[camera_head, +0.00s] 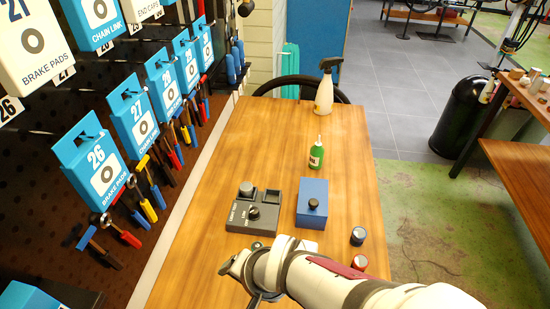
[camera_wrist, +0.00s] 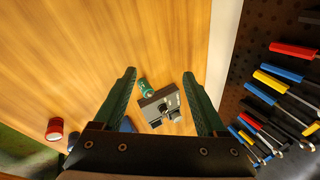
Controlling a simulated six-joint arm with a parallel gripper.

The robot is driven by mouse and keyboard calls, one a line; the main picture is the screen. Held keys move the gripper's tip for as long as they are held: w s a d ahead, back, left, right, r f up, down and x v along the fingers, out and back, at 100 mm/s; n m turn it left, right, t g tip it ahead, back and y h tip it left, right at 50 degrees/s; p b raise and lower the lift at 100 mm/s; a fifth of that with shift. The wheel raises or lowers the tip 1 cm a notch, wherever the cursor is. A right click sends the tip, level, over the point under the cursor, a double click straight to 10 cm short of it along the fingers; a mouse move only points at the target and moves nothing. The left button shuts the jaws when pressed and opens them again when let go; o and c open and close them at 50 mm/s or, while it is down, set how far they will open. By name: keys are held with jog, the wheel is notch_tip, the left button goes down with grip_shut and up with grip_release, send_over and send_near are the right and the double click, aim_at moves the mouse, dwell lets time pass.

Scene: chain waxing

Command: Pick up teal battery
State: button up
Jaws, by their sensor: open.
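A small teal battery (camera_wrist: 146,88) is on the wooden table beside the grey device in the wrist view. Whether it stands or lies is hard to tell at this size. My gripper (camera_wrist: 160,73) is open and empty, with its two green fingers apart. The battery appears between the fingers, nearer the left one, and some way below them.
The grey device (camera_head: 255,210) stands next to a blue box (camera_head: 312,203) on the table (camera_head: 200,255). Two other batteries (camera_head: 357,236) stand to the right. A green bottle (camera_head: 316,155) and a spray bottle (camera_head: 325,92) are farther back. Tools hang on the left pegboard (camera_head: 40,190).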

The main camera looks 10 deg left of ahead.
jog(key=a+f+t+h, duration=0.1)
jog(key=f+t, duration=0.1)
jog(key=f, duration=0.1)
jog(key=a+f+t+h, duration=0.1)
jog(key=f+t, duration=0.1)
jog(key=f, duration=0.1)
jog(key=s+a+f+t+h, duration=0.1)
jog(key=a+f, duration=0.1)
jog(key=f, duration=0.1)
jog(key=shift+f+n+t+h, duration=0.25)
jog(key=shift+n+t+h, duration=0.05)
jog(key=shift+t+h, duration=0.1)
jog(key=w+d+f+n+t, duration=0.1)
jog(key=w, duration=0.3)
jog(key=w+d+f+t+h, duration=0.1)
jog(key=w+f+t, duration=0.1)
jog(key=w, duration=0.2)
jog(key=w+d+f+n+t, duration=0.1)
jog(key=w, duration=0.4)
jog(key=shift+d+f+n+t+h, duration=0.2)
jog(key=shift+n+t+h, duration=0.1)
jog(key=shift+t, duration=0.1)
grip_shut()
